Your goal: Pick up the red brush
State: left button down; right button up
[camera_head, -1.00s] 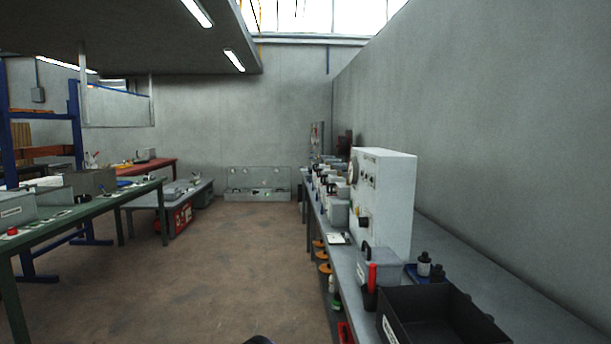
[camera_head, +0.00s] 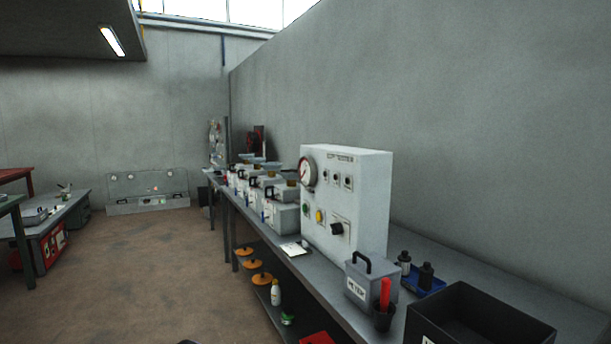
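A red upright handle, which looks like the red brush (camera_head: 385,292), stands in a small black cup (camera_head: 383,318) near the front edge of the long grey bench (camera_head: 318,278). Its lower end is hidden inside the cup. The cup is in front of a grey box with a black handle (camera_head: 371,281) and to the left of a large black bin (camera_head: 480,318).
A tall white tester cabinet (camera_head: 345,200) stands on the bench behind the grey box. A blue tray (camera_head: 428,284) holds two dark bottles. A lower shelf holds orange discs (camera_head: 262,279) and a white bottle (camera_head: 275,293). The brown floor (camera_head: 150,270) left of the bench is clear.

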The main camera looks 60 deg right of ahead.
aim_at(386, 281)
jog(key=z, duration=0.6)
jog(key=i, duration=0.8)
jog(key=z, duration=1.3)
jog(key=i, duration=0.5)
jog(key=z, duration=1.5)
jog(key=k, duration=1.35)
jog(key=z, duration=0.45)
jog(key=i, duration=0.4)
jog(key=z, duration=0.45)
